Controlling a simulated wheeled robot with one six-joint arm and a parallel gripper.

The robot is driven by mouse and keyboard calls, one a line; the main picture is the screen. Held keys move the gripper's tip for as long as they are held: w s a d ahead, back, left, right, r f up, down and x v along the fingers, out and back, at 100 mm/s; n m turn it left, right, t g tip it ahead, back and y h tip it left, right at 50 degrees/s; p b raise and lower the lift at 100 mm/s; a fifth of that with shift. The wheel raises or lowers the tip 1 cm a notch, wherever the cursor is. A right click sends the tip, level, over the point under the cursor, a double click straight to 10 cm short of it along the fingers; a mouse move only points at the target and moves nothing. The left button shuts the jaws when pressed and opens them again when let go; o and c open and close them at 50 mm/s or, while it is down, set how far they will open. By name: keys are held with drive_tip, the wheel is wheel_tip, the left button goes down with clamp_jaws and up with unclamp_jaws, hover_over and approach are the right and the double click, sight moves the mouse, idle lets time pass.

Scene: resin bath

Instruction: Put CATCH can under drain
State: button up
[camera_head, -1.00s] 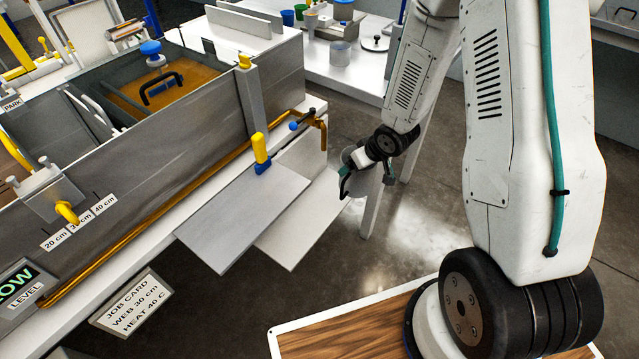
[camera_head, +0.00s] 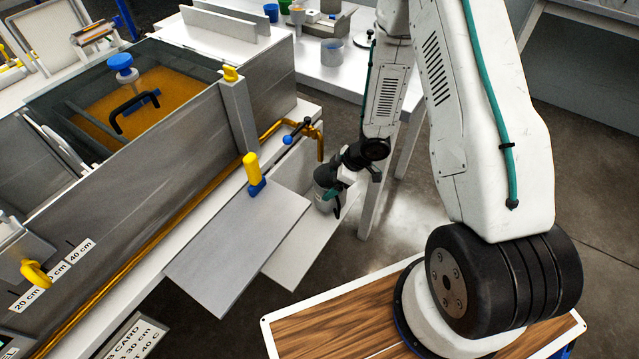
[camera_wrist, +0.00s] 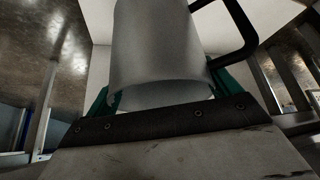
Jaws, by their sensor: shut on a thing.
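The CATCH can (camera_head: 323,177) is a grey metal cylinder with a black handle; no label is readable. It also fills the upper middle of the wrist view (camera_wrist: 158,45). My gripper (camera_head: 332,193) is shut on the can, with a teal finger on either side of it in the wrist view (camera_wrist: 165,85). The drain (camera_head: 319,143) is a brass pipe with a down-turned spout at the bath's end. The can is below the spout in the head view and appears roughly upright. I cannot tell whether it is exactly beneath the spout or touches the shelf.
A pale low shelf (camera_head: 312,238) lies below the drain, partly behind a grey panel (camera_head: 235,235). A blue-knobbed valve lever (camera_head: 289,138) is beside the spout. A white table (camera_head: 345,82) stands behind.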

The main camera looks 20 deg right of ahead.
sight(320, 183)
drive_tip(key=w+a, duration=0.2)
drive_tip(key=w, duration=0.1)
drive_tip(key=shift+a+f, duration=0.2)
drive_tip(key=shift+f, duration=1.75)
drive_tip(key=shift+f, duration=0.1)
drive_tip(key=o, duration=1.2)
drive_tip(key=shift+o, duration=0.2)
drive_tip(key=v, duration=1.2)
